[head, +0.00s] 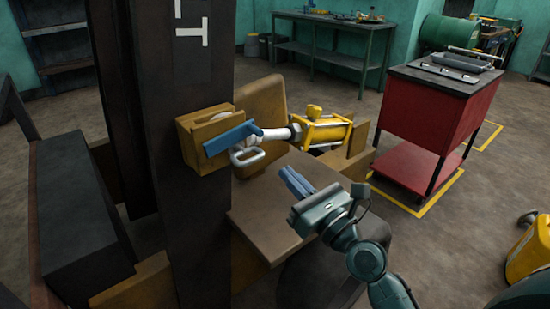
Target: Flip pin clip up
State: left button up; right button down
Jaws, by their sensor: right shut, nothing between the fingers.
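A blue flat clip (230,138) lies across the front of a yellow-brown bracket (188,130) on the dark mast. A white rod (271,136) runs from the bracket to a yellow cylinder (327,131) on the right. A pale metal loop (248,158) hangs just below the clip. My right gripper (290,180) is to the right of and below the clip, apart from it. Its blue fingers are together and empty, pointing up and left toward the loop. My left gripper is not in view.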

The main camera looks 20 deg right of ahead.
jog(key=p, duration=0.1)
send_near(249, 131)
jog(key=f+x, duration=0.1)
jog(key=x, duration=0.3)
jog(key=shift+w+a+r, duration=0.1)
jog(key=shift+w+r, duration=0.15)
jog(key=shift+w, duration=0.15)
pick_arm(q)
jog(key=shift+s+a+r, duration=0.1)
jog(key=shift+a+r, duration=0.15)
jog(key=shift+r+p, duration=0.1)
jog(key=shift+p, duration=0.2)
pick_arm(e)
jog(key=shift+r+n, duration=0.25)
jog(key=shift+n, duration=0.15)
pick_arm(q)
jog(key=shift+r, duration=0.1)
